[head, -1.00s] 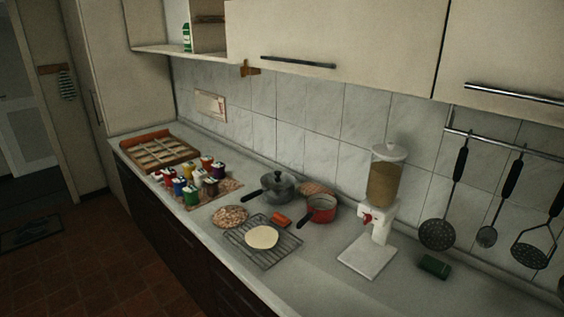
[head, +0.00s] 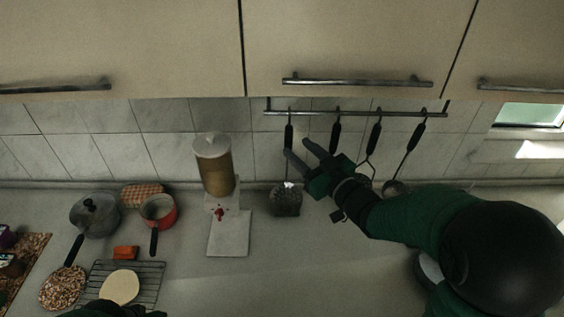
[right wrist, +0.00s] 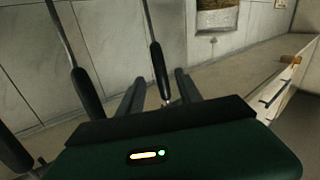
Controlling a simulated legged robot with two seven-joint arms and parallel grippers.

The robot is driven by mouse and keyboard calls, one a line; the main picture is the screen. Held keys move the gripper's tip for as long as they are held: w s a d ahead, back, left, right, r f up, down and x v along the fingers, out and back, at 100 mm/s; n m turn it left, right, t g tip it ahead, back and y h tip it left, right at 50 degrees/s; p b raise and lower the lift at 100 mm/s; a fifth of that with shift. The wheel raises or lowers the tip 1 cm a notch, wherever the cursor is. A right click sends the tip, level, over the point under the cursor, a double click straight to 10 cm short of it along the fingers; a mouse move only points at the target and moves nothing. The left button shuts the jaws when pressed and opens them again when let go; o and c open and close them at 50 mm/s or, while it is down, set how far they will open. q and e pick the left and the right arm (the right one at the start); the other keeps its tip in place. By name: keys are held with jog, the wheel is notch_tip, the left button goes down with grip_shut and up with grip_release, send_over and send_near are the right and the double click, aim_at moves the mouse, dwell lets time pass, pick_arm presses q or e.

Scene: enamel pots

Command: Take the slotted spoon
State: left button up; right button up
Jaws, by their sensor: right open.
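The slotted spoon, by its broad perforated dark head (head: 286,201), hangs leftmost on the wall rail. Its black handle (head: 289,136) points up to the hook. My right gripper (head: 298,149) is open and empty, with its fingers reaching left toward that handle. In the right wrist view, the farthest black handle (right wrist: 160,70) shows in the gap between the two fingers of my right gripper (right wrist: 158,88). It looks a little beyond the fingers; I see no grip on it. My left gripper is not clearly in view; only dark green bits of mine show at the bottom edge.
The rail (head: 355,113) carries more utensils close by, with a second handle (head: 336,134) by the gripper and a masher (head: 375,135) and ladle (head: 414,136) to the right. A dispenser (head: 215,170) stands left. The upper cabinets (head: 345,40) overhang the rail.

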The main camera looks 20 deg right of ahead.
aim_at(289, 144)
jog(key=shift+w+r, duration=0.2)
jog(key=p+x, duration=0.1)
jog(key=x, duration=0.2)
jog(key=f+p+x, duration=0.1)
jog(key=x, duration=0.2)
jog(key=shift+f+p, duration=0.15)
jog(key=shift+p, duration=0.2)
jog(key=shift+s+a, duration=0.1)
jog(key=shift+a, duration=0.1)
jog(key=shift+s+a+r, duration=0.2)
jog(key=shift+s+r, duration=0.1)
jog(key=shift+s, duration=0.1)
jog(key=c, duration=0.4)
jog(key=shift+s+d, duration=0.1)
jog(key=shift+s, duration=0.05)
jog(key=shift+c, duration=1.2)
jog(key=shift+d, duration=0.2)
jog(key=shift+c, duration=1.3)
jog(key=shift+d+f, duration=0.15)
jog(key=shift+d, duration=0.2)
grip_shut()
pick_arm(q)
jog(key=r, duration=0.1)
jog(key=s+r, duration=0.1)
jog(key=d+r, duration=0.1)
jog(key=shift+s+d+r, duration=0.1)
jog(key=shift+s+r, duration=0.2)
jog(key=shift+r, duration=0.05)
